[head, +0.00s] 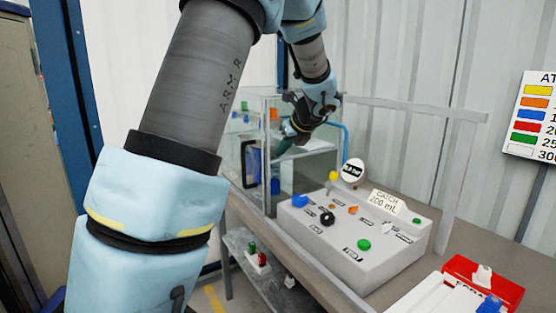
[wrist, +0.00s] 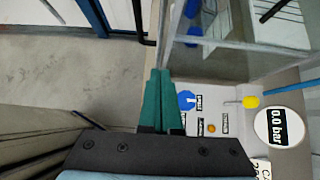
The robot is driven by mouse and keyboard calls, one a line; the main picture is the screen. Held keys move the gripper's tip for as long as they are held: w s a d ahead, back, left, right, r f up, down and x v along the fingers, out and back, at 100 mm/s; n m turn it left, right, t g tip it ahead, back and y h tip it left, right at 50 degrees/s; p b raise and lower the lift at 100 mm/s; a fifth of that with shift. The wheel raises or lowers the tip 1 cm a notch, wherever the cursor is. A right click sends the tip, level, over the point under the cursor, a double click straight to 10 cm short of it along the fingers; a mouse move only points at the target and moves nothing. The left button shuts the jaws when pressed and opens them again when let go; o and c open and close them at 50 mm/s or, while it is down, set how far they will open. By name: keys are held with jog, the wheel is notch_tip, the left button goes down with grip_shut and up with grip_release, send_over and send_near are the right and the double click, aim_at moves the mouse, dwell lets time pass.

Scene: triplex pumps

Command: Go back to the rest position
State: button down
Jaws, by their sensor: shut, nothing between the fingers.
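My gripper (wrist: 158,98) shows in the wrist view as two long green fingers lying side by side, shut with nothing between them. In the head view my gripper (head: 284,146) is small and partly hidden by my wrist, in front of the glass-walled cabinet (head: 250,195). It is above and behind the grey control box (head: 345,245). In the wrist view the fingers point toward the cabinet's edge, with the box's blue knob (wrist: 187,100) just to their right. I cannot tell their exact gap from the cabinet.
The control box carries a round gauge (head: 352,170), reading 0.0 bar in the wrist view, a yellow knob (head: 333,176) and a "CATCH 200 mL" sign (head: 383,201). A red case (head: 483,280) is at the right. A lower shelf (head: 265,270) holds small parts. Open floor (wrist: 70,85) shows left of the fingers.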

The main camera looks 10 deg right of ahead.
jog(key=v, duration=0.5)
jog(key=s+a+f+n+g+h, duration=0.1)
jog(key=s+a+f+n, duration=0.4)
jog(key=n, duration=0.5)
jog(key=s+a+f+n+g+h, duration=0.1)
jog(key=s+a+f+n+g, duration=0.2)
jog(key=s+a+f+n, duration=0.3)
jog(key=s+a+f+n+g+h, duration=0.2)
jog(key=s+a+f+n, duration=0.3)
jog(key=s+n, duration=0.6)
jog(key=a+n, duration=0.2)
jog(key=shift+a+f+n+g+b, duration=0.2)
jog(key=shift+a+n+g+b, duration=0.1)
jog(key=shift+n+b, duration=0.1)
